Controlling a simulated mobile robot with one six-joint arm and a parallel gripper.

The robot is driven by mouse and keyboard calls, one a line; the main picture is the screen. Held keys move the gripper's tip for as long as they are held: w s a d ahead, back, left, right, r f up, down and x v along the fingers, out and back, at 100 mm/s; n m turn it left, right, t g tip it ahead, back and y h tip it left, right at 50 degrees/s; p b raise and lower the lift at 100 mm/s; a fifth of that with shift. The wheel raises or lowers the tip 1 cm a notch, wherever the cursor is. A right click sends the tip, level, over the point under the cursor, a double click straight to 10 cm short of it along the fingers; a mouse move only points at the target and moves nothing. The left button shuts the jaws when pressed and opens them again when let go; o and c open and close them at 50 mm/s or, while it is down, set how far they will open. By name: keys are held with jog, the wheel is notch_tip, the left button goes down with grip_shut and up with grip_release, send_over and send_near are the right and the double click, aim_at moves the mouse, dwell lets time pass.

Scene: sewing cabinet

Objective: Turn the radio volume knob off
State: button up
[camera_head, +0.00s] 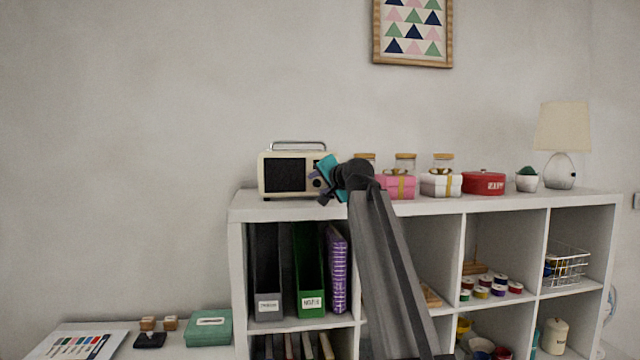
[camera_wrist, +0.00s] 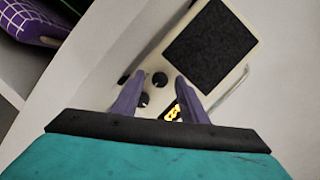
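The cream radio (camera_head: 284,154) with a dark speaker panel and top handle stands on the left end of the white shelf top. In the wrist view the radio (camera_wrist: 247,46) appears tilted, with two dark round knobs (camera_wrist: 160,79) (camera_wrist: 143,99) and a lit orange dial (camera_wrist: 172,113) on its face. I cannot tell which knob is the volume. My gripper (camera_wrist: 161,77) is open, its two purple fingers apart, with the upper knob showing between the fingertips. Contact cannot be made out. In the head view my gripper (camera_head: 318,184) is at the radio's right front and hides part of its face.
Right of the radio stand a pink box (camera_head: 402,187), a white box (camera_head: 441,185), lidded jars (camera_head: 404,162), a red tin (camera_head: 483,183), a small plant (camera_head: 527,179) and a lamp (camera_head: 563,128). Below are binders (camera_head: 308,270). The wall behind is close.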

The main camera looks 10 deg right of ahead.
grip_shut()
dwell(0.4)
jog(key=n+b, duration=0.1)
jog(key=n+h+b, duration=0.1)
jog(key=n, duration=0.1)
jog(key=shift+a+n+h, duration=0.2)
jog(key=shift+n+h, duration=0.1)
jog(key=n+h+b, duration=0.1)
jog(key=n, duration=0.2)
jog(key=shift+a+g+h+b, duration=0.15)
jog(key=shift+g+h+b, duration=0.15)
jog(key=shift+h+b, duration=0.1)
jog(key=n+h+b, duration=0.1)
jog(key=n, duration=0.2)
jog(key=shift+a+f+n+h+b, duration=0.1)
jog(key=shift+n+h+b, duration=0.2)
jog(key=shift+n+h, duration=0.1)
jog(key=shift+n+t+h+b, duration=0.5)
jog(key=shift+n+h, duration=0.3)
jog(key=shift+n, duration=0.7)
